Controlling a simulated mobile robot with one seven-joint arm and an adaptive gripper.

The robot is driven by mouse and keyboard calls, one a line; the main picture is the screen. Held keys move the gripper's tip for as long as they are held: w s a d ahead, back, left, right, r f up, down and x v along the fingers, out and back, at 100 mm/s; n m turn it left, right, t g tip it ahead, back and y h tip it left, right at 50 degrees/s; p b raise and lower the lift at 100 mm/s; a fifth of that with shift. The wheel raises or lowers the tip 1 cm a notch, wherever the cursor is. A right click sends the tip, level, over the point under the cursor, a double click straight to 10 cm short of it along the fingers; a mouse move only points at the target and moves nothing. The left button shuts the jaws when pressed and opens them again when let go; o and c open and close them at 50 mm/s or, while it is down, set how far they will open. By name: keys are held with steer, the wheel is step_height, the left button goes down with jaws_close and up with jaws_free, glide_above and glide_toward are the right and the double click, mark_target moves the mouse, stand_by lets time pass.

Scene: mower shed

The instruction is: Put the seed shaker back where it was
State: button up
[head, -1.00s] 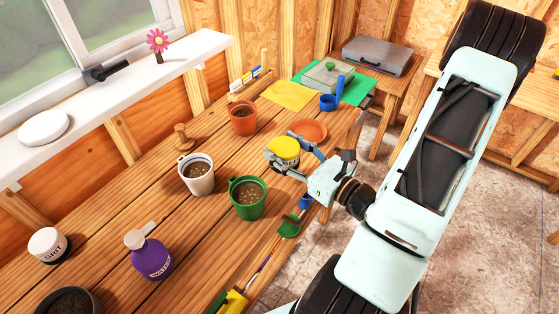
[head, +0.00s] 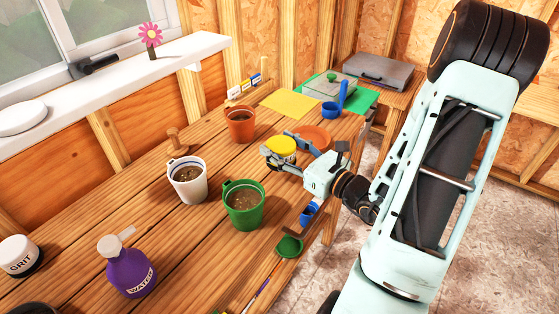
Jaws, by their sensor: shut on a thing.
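The seed shaker is a small yellow-topped jar (head: 281,147), seen in the head view near the middle of the wooden bench. My gripper (head: 283,152) is shut on it, with fingers around its sides. The shaker looks upright; whether its base touches the bench I cannot tell. A terracotta saucer (head: 313,138) is just behind and right of it, partly hidden by my gripper. A green pot (head: 243,205) stands in front and to the left.
A white pot (head: 188,181), an orange pot (head: 240,125), a purple water bottle (head: 130,268) and a grit jar (head: 19,256) stand on the bench (head: 190,245). A yellow sheet (head: 291,104) and a blue cup (head: 331,109) are further back. A green scoop (head: 289,246) is near the front edge.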

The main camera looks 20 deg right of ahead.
mark_target(279, 149)
steer(key=w+f, duration=0.2)
steer(key=shift+d+f, duration=0.2)
steer(key=shift+f, duration=0.1)
steer(key=shift+f+b, duration=0.45)
steer(key=shift+f, duration=1.05)
steer(key=shift+f, duration=0.2)
steer(key=o, duration=1.2)
steer(key=shift+c, duration=0.2)
steer(key=shift+r, duration=0.15)
steer(key=shift+d+r, duration=0.1)
steer(key=v, duration=1.2)
